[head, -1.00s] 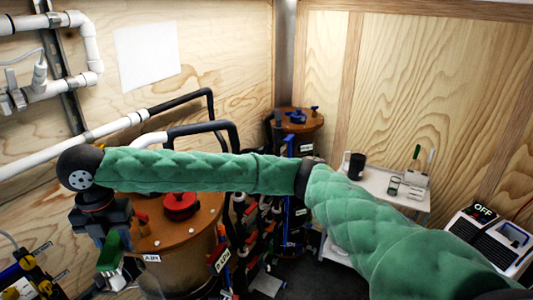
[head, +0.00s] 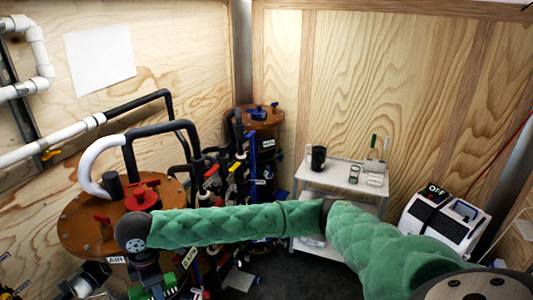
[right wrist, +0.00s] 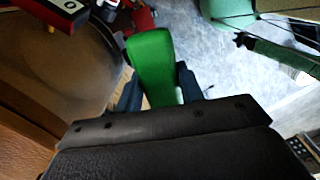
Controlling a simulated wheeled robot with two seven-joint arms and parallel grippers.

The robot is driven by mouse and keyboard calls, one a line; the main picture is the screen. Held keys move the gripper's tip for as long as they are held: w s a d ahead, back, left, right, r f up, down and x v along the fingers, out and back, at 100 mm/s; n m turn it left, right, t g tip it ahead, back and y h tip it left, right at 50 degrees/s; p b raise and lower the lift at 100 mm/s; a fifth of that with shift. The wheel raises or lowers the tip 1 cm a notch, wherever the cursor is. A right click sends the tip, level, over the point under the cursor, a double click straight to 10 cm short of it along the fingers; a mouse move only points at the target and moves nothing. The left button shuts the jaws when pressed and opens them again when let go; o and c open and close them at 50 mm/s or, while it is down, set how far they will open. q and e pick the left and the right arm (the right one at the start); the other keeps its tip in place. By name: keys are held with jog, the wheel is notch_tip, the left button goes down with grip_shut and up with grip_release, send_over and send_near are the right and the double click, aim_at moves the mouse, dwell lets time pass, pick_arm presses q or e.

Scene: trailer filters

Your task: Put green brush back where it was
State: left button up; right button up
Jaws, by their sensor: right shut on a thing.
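The green brush (right wrist: 152,58) is between the fingers of my right gripper (right wrist: 159,85) in the right wrist view; its green end points away from the palm. The gripper is shut on it. In the head view, a green part of the brush (head: 138,293) shows at the bottom edge, below my right wrist, and the rest is cut off or hidden. A holder (head: 375,166) on the white cart (head: 342,176) has a green handle (head: 373,141) and a white handle (head: 387,143) standing in it. My left gripper is not in view.
A brown-lidded tank (head: 80,225) with a red knob (head: 141,196) is close to my right wrist, with pipes above it. A second tank (head: 258,115) stands in the corner. A black cup (head: 318,158) is on the cart. A white OFF unit (head: 440,222) stands at right.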

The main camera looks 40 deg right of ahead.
jog(key=s+d+f+m, duration=0.1)
jog(key=d+f+m, duration=0.6)
jog(key=f+m, duration=0.1)
jog(key=s+d+f+m, duration=0.1)
jog(key=d+f+m, duration=0.5)
jog(key=f+m, duration=0.3)
jog(key=shift+s+d+f, duration=0.15)
jog(key=shift+d+f, duration=0.2)
jog(key=shift+f, duration=0.75)
